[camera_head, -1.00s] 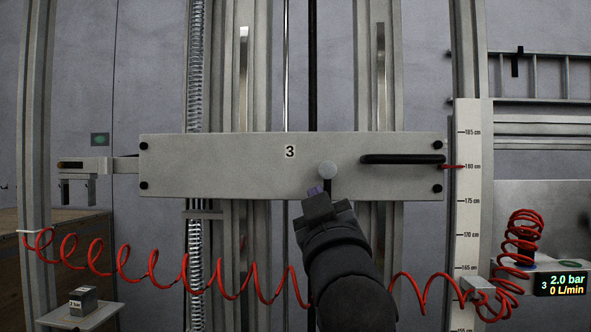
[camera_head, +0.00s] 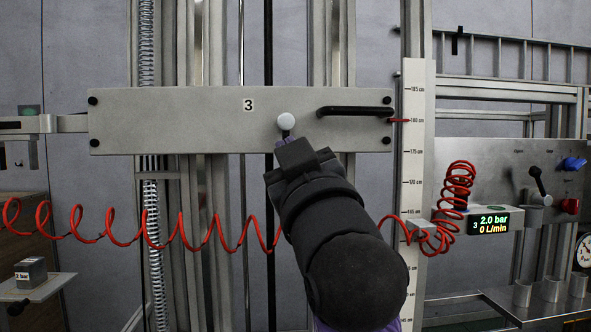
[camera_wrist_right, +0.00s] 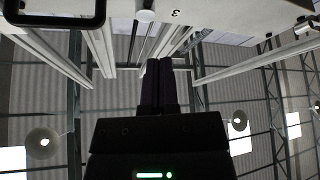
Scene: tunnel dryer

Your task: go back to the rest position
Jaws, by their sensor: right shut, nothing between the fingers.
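My right gripper (camera_head: 288,138) is in front of the lower edge of the grey plate (camera_head: 200,128) marked 3, just below its round white knob (camera_head: 286,121). Its fingertips are mostly hidden behind its own body in the head view. In the right wrist view my right gripper (camera_wrist_right: 158,68) has its two dark fingers closed together with nothing between them. They point up toward the plate (camera_wrist_right: 210,14) and the knob (camera_wrist_right: 145,16), apart from both in that picture. My left gripper is not in view.
A black handle (camera_head: 355,111) sits on the plate's right side. A red coiled hose (camera_head: 190,235) hangs across behind my arm. A height scale (camera_head: 413,180), a display (camera_head: 488,221) and a panel with valves (camera_head: 520,165) stand right. A block (camera_head: 30,272) sits on a small tray at lower left.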

